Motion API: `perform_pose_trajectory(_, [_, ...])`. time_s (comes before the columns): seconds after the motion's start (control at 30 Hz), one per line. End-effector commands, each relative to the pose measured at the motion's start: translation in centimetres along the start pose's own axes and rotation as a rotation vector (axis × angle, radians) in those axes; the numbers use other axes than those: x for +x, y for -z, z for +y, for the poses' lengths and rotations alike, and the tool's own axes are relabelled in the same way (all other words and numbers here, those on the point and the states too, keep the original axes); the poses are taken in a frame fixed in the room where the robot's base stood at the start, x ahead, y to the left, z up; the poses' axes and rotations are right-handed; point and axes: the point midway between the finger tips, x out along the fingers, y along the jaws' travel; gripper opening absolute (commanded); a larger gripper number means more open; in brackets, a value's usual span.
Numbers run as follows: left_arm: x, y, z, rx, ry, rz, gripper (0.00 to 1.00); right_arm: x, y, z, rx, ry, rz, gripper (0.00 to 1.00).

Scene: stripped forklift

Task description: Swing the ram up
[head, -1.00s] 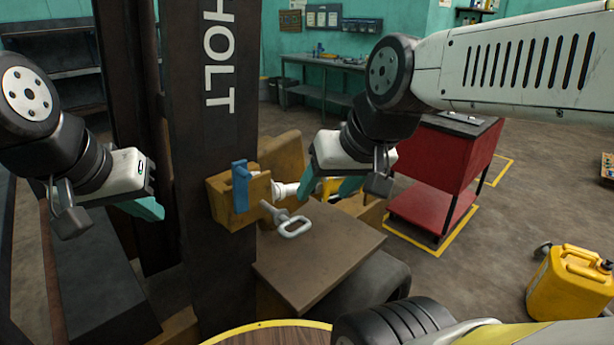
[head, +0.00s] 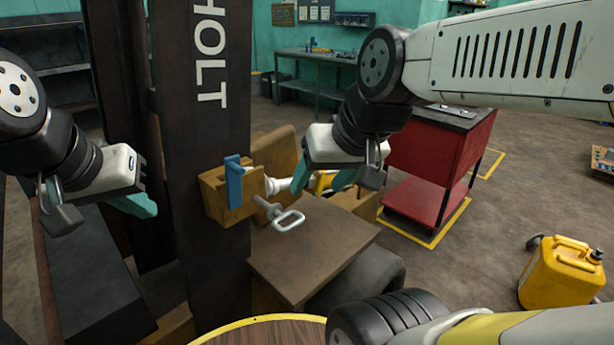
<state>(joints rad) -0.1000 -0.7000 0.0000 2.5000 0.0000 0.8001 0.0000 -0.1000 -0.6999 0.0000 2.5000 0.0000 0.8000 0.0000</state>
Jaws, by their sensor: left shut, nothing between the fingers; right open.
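A pale, silvery rod end, which looks like the ram (head: 277,186), sticks out to the right of a brown bracket (head: 218,200) on the dark mast. Its far part is hidden behind my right gripper; a yellow piece (head: 325,181) shows between the fingers, and I cannot tell whether it belongs to the ram. A blue upright piece (head: 234,182) stands on the bracket. A grey pin with a loop handle (head: 289,220) is below the rod. My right gripper (head: 320,181) is open, fingers down near the rod; contact is unclear. My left gripper (head: 138,206) is shut and empty, left of the mast.
The dark mast (head: 205,130) stands between my grippers. A brown flat plate (head: 312,250) lies below the pin. A red cart (head: 435,160) and a yellow jerry can (head: 560,275) stand to the right, with open floor between them. A workbench (head: 315,65) is at the back.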

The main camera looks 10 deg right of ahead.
Motion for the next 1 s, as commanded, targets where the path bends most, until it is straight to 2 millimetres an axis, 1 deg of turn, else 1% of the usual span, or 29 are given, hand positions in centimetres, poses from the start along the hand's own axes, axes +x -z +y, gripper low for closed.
perform_pose_trajectory(0.03, [0.0,0.0,0.0,0.0,0.0,0.0,0.0,0.0,0.0,0.0,0.0,0.0,0.0,0.61])
perform_pose_trajectory(0.07, [0.0,0.0,0.0,0.0,0.0,0.0,0.0,0.0,0.0,0.0,0.0,0.0,0.0,0.57])
perform_pose_trajectory(0.1, [0.0,0.0,0.0,0.0,0.0,0.0,0.0,0.0,0.0,0.0,0.002,0.001,-0.001,0.5])
perform_pose_trajectory(0.17, [0.0,0.0,0.0,0.0,0.0,0.0,0.0,0.2,0.3,-0.1,0.017,0.009,-0.009,0.5])
perform_pose_trajectory(0.27, [0.0,0.0,0.0,0.0,0.0,0.0,0.0,0.9,1.3,-0.2,0.088,0.042,-0.042,0.5])
perform_pose_trajectory(0.37, [0.0,0.0,0.0,0.0,0.0,0.0,0.0,2.5,3.2,-0.3,0.222,0.097,-0.101,0.5])
perform_pose_trajectory(0.47, [0.0,0.0,0.0,0.0,0.0,0.0,0.0,5.0,5.8,-0.1,0.397,0.155,-0.169,0.5])
perform_pose_trajectory(0.57, [0.0,0.0,0.0,0.0,0.0,0.0,0.0,7.8,8.4,0.6,0.579,0.198,-0.227,0.5])
perform_pose_trajectory(0.67, [0.0,0.0,0.0,0.0,0.0,0.0,0.0,11.1,10.8,1.9,0.76,0.226,-0.275,0.5])
perform_pose_trajectory(0.7, [0.0,0.0,0.0,0.0,0.0,0.0,0.0,12.6,11.7,2.5,0.829,0.232,-0.292,0.5])
perform_pose_trajectory(0.77, [0.0,0.0,0.0,0.0,0.0,0.0,0.0,14.8,12.9,3.5,0.93,0.239,-0.311,0.5])
perform_pose_trajectory(0.8, [0.0,0.0,0.0,0.0,0.0,0.0,0.0,16.2,13.5,4.3,0.992,0.241,-0.321,0.5])
perform_pose_trajectory(0.9, [0.0,0.0,0.0,0.0,0.0,0.0,0.0,19.4,14.7,6.0,1.119,0.241,-0.338,0.5])
perform_pose_trajectory(1.0, [0.0,0.0,0.0,0.0,0.0,0.0,0.0,21.6,15.4,7.2,1.206,0.239,-0.345,0.5])
